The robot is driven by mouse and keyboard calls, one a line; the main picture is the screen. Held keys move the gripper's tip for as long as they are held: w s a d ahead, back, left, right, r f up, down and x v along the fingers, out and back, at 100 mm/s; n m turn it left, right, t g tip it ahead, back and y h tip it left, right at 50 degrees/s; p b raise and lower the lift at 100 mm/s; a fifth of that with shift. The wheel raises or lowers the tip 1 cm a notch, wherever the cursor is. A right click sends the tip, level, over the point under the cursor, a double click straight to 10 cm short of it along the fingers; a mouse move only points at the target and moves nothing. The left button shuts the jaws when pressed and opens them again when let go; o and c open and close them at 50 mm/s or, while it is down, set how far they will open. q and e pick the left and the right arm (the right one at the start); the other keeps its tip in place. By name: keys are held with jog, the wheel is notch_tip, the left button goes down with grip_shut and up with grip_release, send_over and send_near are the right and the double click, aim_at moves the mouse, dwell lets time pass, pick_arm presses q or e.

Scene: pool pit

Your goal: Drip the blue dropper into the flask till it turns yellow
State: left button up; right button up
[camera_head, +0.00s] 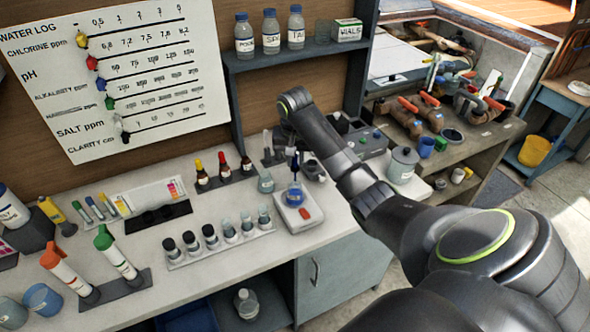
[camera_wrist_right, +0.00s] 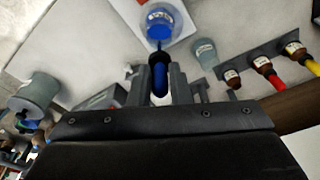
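The flask (camera_head: 294,196) holds blue liquid and stands on a small white plate device (camera_head: 300,218) with a red button. In the right wrist view the flask (camera_wrist_right: 166,20) is at the top, also blue. My right gripper (camera_wrist_right: 161,82) is shut on the blue dropper (camera_wrist_right: 159,72), whose tip points toward the flask. In the head view the dropper (camera_head: 292,160) hangs roughly upright just above the flask's mouth; whether its tip is inside the neck I cannot tell. My left gripper is not in view.
Dark red, red and yellow dropper bottles stand in a rack (camera_head: 226,178) behind left. A rack of several vials (camera_head: 220,248) lies in front left. A grey canister (camera_head: 403,164) stands at right, near my arm.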

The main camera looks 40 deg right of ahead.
dwell(0.8)
jog(key=shift+c, duration=1)
jog(key=shift+o, duration=1)
dwell(0.7)
jog(key=shift+c, duration=1)
jog(key=shift+o, duration=1)
